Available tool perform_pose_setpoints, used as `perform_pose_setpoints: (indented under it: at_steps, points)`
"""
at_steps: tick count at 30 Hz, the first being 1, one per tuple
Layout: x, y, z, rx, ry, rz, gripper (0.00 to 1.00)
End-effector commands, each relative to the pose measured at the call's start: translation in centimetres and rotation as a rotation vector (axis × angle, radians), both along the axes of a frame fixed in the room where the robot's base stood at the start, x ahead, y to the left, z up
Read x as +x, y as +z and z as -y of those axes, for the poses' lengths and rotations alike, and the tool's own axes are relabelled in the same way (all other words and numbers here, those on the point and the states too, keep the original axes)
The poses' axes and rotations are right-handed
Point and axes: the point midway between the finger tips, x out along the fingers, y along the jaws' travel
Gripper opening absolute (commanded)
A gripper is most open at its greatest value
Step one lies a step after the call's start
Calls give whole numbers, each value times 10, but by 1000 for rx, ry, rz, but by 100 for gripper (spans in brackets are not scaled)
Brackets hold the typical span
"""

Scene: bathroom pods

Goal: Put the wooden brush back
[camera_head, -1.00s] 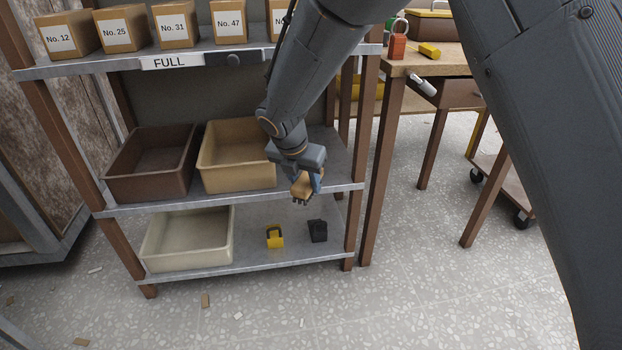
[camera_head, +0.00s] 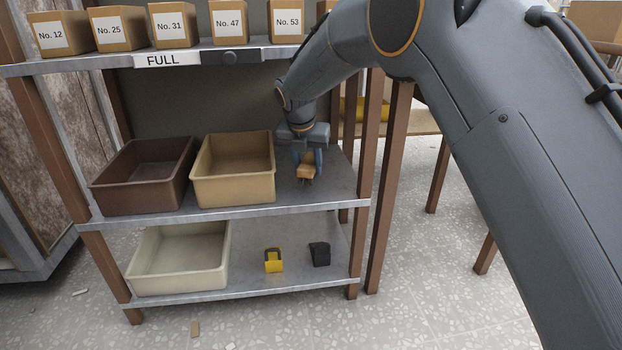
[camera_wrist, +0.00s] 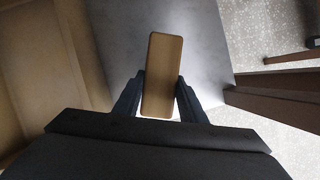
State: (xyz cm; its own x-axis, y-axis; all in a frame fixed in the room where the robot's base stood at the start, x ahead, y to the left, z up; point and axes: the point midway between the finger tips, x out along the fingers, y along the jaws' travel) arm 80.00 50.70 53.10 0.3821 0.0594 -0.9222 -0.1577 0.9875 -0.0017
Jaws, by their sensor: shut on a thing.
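My gripper (camera_head: 307,165) is shut on the wooden brush (camera_head: 306,171), a small tan block with dark bristles on its underside. It is over the right part of the middle shelf (camera_head: 340,186), right of the tan bin (camera_head: 232,188). In the wrist view the brush (camera_wrist: 161,75) is a plain tan block between my two dark fingers (camera_wrist: 160,98), with the grey shelf beneath. I cannot tell whether the brush touches the shelf.
A brown bin (camera_head: 140,198) stands left of the tan bin. On the lower shelf are a cream bin (camera_head: 180,282), a yellow item (camera_head: 273,261) and a black item (camera_head: 319,254). Numbered boxes (camera_head: 230,24) stand on the top shelf above a FULL label (camera_head: 165,60). A brown post (camera_head: 362,180) is close on the right.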

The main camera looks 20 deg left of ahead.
Motion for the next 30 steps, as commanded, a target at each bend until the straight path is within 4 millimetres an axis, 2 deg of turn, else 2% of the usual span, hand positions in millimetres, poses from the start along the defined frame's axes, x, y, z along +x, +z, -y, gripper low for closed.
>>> perform_pose_setpoints:
  at_steps: [1, 6, 11, 18, 29, 30]
  points:
    - [10, -3, -2, 2, -2, 2, 16]
    - [24, 0, -4, 2, -1, 2, 16]
    - [26, -7, -4, 0, 0, 0, 16]
    - [25, -35, -4, 0, 0, -1, 16]
    - [24, -36, -4, 0, 0, 0, 16]
    - [25, -37, -4, 0, 0, 0, 39]
